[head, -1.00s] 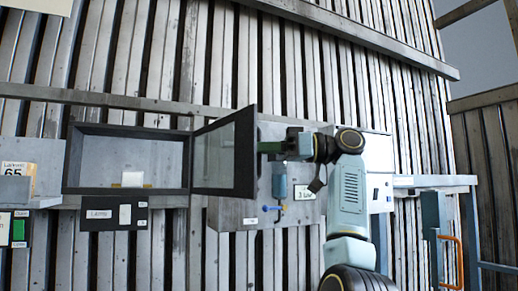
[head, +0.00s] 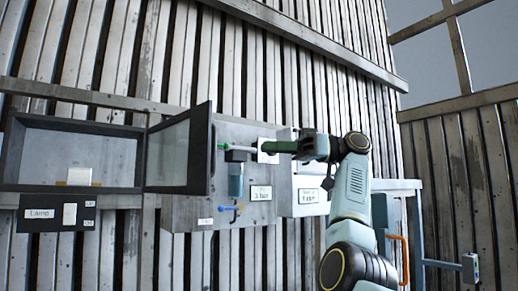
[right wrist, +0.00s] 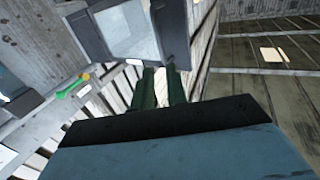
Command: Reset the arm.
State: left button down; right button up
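My right gripper (head: 284,146) has dark green fingers and points left in the head view, in front of the grey wall panel. In the right wrist view its fingers (right wrist: 161,72) are a little apart, with a narrow gap and nothing held between them. My right arm (head: 352,195) rises from the bottom right and bends at the wrist. The gripper looks clear of the blue-grey cylinder (head: 236,180) and its green-ended handle (head: 222,147) to its left. A green and yellow handle (right wrist: 72,86) shows left of the fingers in the wrist view. My left gripper is not in view.
A dark-framed glazed door (head: 180,150) stands open beside a shallow box (head: 75,125). Below are a lamp plate (head: 40,213) and a blue-handled valve (head: 229,207). An orange handle (head: 404,258) is at the lower right.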

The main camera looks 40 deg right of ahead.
dwell(0.6)
